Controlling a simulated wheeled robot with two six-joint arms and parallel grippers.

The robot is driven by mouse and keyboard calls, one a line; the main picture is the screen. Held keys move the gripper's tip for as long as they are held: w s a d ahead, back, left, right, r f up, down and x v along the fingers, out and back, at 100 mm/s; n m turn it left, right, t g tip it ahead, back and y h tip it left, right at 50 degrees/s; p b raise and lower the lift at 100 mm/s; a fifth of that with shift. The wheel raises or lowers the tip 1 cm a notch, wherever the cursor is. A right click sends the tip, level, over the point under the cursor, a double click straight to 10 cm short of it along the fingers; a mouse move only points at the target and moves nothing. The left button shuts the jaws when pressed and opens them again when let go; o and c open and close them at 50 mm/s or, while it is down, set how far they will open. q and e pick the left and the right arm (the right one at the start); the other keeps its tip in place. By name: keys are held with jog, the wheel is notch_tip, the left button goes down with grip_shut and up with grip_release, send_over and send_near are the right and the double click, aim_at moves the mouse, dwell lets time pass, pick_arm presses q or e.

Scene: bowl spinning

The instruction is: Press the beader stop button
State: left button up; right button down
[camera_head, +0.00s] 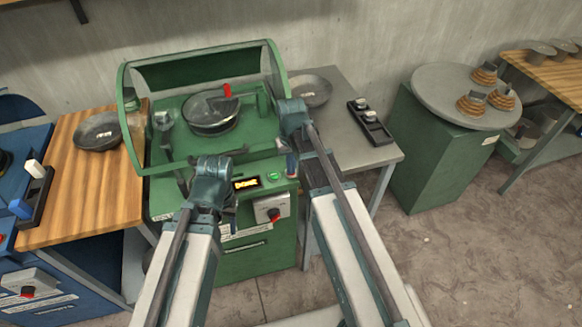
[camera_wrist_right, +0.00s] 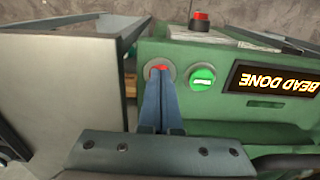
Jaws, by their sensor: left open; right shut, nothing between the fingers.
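The green beader (camera_head: 262,232) stands in the middle of the head view with a lit display (camera_head: 246,183). In the right wrist view the display (camera_wrist_right: 272,82) reads "BEAD DONE" upside down. The red stop button (camera_wrist_right: 161,68) sits in a grey ring beside the green button (camera_wrist_right: 203,78). My right gripper (camera_wrist_right: 161,76) is shut and empty, with its blue fingertips over the red button, covering most of it; I cannot tell whether it is pressed in. In the head view my right gripper (camera_head: 291,168) is at the panel's right end. My left gripper (camera_head: 205,195) is open in front of the beader's left side.
A clear-guarded tray with a metal bowl (camera_head: 210,112) is on top of the beader. A grey table (camera_head: 345,150) stands close on the right, a wooden table (camera_head: 110,190) on the left. A green pedestal (camera_head: 425,160) with a round top is further right. Floor is free at lower right.

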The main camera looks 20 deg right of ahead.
jog(key=shift+s+a+f, duration=0.1)
jog(key=shift+s+f, duration=0.2)
jog(key=shift+f, duration=0.1)
jog(key=shift+r, duration=0.1)
jog(key=shift+w+r+p, duration=0.1)
jog(key=shift+r+p, duration=0.6)
jog(key=shift+p, duration=0.2)
notch_tip(320, 180, up, 13)
jog(key=p, duration=1.3)
jog(key=shift+w, duration=0.2)
